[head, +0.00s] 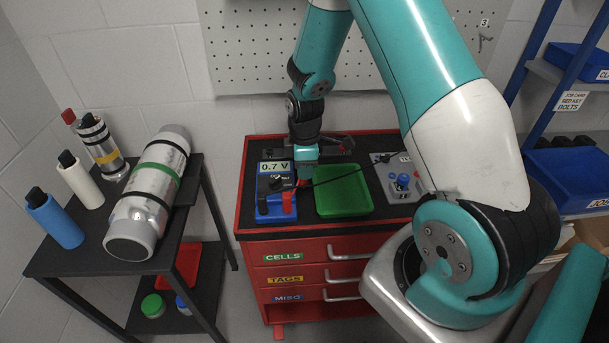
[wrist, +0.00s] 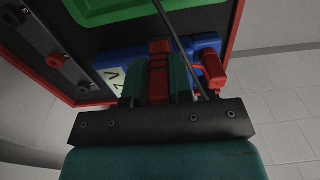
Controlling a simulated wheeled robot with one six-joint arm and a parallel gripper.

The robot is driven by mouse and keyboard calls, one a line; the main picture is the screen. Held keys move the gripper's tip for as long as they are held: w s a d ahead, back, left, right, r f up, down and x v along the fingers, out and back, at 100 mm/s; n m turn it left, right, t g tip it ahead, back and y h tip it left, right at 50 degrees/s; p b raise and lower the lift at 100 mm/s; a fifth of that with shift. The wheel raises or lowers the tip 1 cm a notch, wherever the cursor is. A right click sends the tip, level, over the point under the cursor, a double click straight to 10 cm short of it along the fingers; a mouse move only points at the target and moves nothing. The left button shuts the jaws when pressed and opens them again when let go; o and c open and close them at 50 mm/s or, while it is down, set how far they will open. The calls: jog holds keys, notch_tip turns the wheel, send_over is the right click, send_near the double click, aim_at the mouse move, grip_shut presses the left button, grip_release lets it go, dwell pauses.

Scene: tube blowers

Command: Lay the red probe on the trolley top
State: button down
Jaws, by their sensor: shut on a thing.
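My gripper (head: 305,170) is above the right edge of the blue meter (head: 264,207) on the trolley top (head: 232,214). In the wrist view its teal fingers (wrist: 160,82) are shut on the red probe (wrist: 159,48), which shows as a red block between them. The probe's lower end is hidden, so I cannot tell whether it touches the meter. The meter reads 0.7 V; it also shows behind the fingers in the wrist view (wrist: 206,43). A second red piece (head: 287,201) stands at the meter's front right. A dark lead (head: 345,174) runs right from near the gripper.
A green tray (head: 343,212) lies right of the meter, with a grey panel with a blue knob (head: 402,183) beyond. A dark side table (head: 90,262) holding cylinders stands left. Blue bins (head: 570,178) are on the right shelf. Little bare trolley top shows between items.

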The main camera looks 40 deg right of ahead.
aim_at(305, 185)
jog(key=shift+f, duration=1.65)
jog(key=shift+f, duration=0.2)
jog(key=c, duration=1)
grip_release()
jog(key=shift+r, duration=0.15)
